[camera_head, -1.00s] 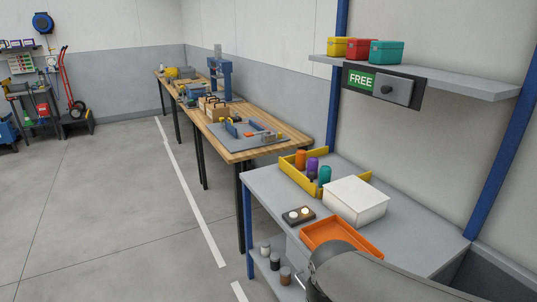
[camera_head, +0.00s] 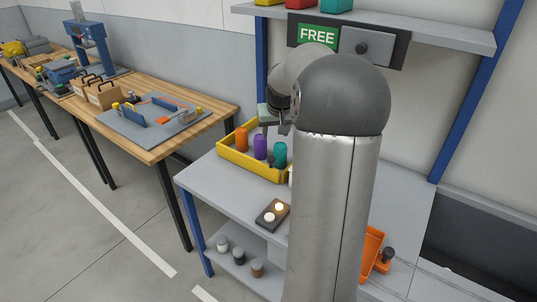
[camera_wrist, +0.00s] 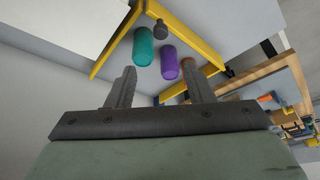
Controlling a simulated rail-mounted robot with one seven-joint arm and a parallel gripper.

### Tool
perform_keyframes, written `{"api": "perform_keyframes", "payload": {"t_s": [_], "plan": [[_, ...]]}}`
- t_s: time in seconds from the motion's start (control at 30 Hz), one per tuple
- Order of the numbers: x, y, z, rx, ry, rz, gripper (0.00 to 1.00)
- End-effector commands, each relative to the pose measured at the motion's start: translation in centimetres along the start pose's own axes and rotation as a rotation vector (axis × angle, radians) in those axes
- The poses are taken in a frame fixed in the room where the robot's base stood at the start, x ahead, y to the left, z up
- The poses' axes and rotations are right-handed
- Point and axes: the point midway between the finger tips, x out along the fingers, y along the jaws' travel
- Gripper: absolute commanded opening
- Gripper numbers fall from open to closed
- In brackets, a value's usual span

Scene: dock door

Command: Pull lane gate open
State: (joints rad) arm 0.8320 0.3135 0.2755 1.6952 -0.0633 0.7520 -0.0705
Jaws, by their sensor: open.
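The yellow-walled tray (camera_head: 248,165) holds orange, purple (camera_head: 260,146) and teal (camera_head: 280,153) cylinders on the grey bench. In the wrist view a dark knob (camera_wrist: 158,30) shows beside a yellow wall (camera_wrist: 188,35), close to the teal (camera_wrist: 143,46) and purple (camera_wrist: 168,62) cylinders. This wall looks like the lane gate, though nothing labels it. My gripper (camera_wrist: 159,72) is open and empty, its fingers pointing towards the cylinders and knob, apart from them as far as I can tell. In the head view my arm hides most of it above the tray's far side.
The white box (camera_wrist: 50,25) stands beside the tray. An orange bin (camera_head: 371,250) and a two-button box (camera_head: 272,214) are on the bench (camera_head: 215,185). A shelf (camera_head: 450,35) and a FREE sign panel (camera_head: 318,35) are above. A wooden table (camera_head: 190,125) is left.

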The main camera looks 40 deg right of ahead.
Motion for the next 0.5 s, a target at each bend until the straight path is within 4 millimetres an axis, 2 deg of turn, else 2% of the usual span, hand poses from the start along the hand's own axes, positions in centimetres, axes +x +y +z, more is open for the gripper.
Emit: {"api": "perform_keyframes", "payload": {"t_s": [0.5], "plan": [[11.2,-0.2,0.2,-0.002,-0.006,-0.003,0.48]]}}
